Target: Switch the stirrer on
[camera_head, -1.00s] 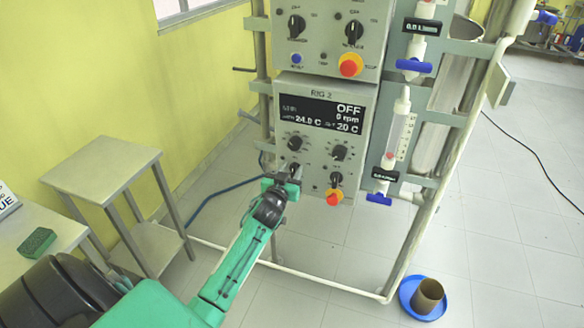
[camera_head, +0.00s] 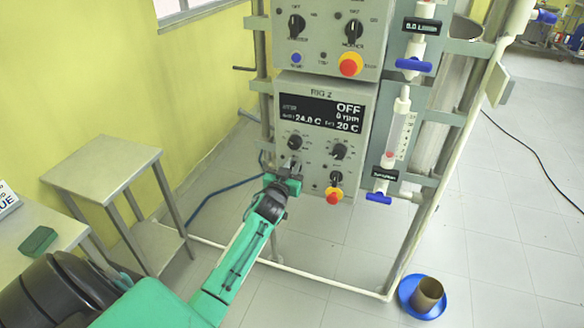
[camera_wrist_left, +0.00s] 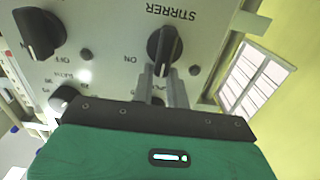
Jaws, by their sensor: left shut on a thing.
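In the head view the left gripper (camera_head: 282,170) is at the lower left of the panel and mostly hides the knob. My right gripper is not in view.
Another black knob (camera_wrist_left: 38,34) sits beside the stirrer knob. A pot stands in a blue dish (camera_head: 408,294) on the floor.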

